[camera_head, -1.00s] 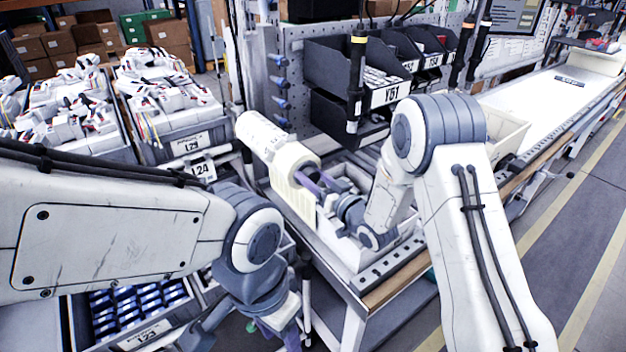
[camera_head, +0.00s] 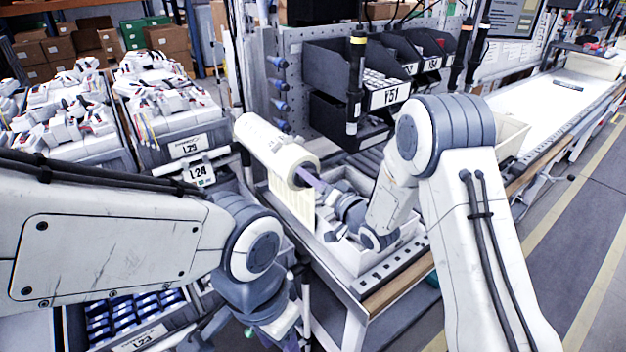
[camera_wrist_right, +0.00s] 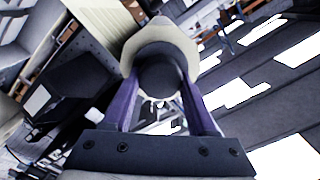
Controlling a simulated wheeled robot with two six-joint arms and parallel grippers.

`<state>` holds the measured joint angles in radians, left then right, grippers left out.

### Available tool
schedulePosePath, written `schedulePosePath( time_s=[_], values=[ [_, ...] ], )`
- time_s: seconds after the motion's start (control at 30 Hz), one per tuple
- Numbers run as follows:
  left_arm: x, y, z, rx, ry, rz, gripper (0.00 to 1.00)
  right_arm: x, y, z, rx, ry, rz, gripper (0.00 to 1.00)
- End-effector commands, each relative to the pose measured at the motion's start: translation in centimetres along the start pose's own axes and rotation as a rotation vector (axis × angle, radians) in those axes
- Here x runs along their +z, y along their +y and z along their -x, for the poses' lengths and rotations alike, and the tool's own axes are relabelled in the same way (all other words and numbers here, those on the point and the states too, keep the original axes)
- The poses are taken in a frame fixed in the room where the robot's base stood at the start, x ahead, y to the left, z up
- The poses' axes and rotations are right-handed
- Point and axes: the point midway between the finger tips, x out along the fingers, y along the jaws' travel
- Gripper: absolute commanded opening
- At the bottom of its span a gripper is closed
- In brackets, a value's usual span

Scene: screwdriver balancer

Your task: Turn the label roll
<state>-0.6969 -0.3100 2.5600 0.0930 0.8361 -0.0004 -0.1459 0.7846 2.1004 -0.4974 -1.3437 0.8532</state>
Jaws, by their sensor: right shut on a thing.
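The cream label roll (camera_head: 262,141) lies level at the near end of the workbench, with a strip of labels (camera_head: 292,203) hanging from it. My right gripper (camera_head: 300,176) is at the roll's near end, its purple fingers shut on the dark end piece of the roll. In the right wrist view, the fingers of the gripper (camera_wrist_right: 160,80) lie on either side of that dark round piece, with the roll's pale rim (camera_wrist_right: 160,47) around it. My left gripper (camera_head: 287,342) is low at the bottom edge, mostly hidden and cut off; its opening cannot be made out.
A pale open box (camera_head: 362,257) stands on the bench below my right wrist. Black bins (camera_head: 340,68) and a hanging black tool (camera_head: 356,85) are behind. Grey crates of white parts (camera_head: 185,146) stand at the left. Floor at the right (camera_head: 560,215) is clear.

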Motion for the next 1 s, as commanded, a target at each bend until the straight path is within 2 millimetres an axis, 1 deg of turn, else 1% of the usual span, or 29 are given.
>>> schedulePosePath(
  time_s=[0.03, 0.7, 1.0],
  values=[
    [0.01, -0.01, -0.11, 0.000, 0.000, 0.000, 0.50, -0.25, 0.16, 0.02, 0.003, 0.007, -0.023, 0.02],
    [0.03, -0.04, -0.55, 0.000, 0.000, 0.000, 0.50, -0.30, 0.33, 0.03, 0.002, 0.009, -0.354, 0.02],
    [0.03, -0.04, -0.62, 0.000, 0.000, 0.000, 0.50, -0.31, 0.40, 0.03, 0.002, 0.010, -0.467, 0.02]
  ],
)
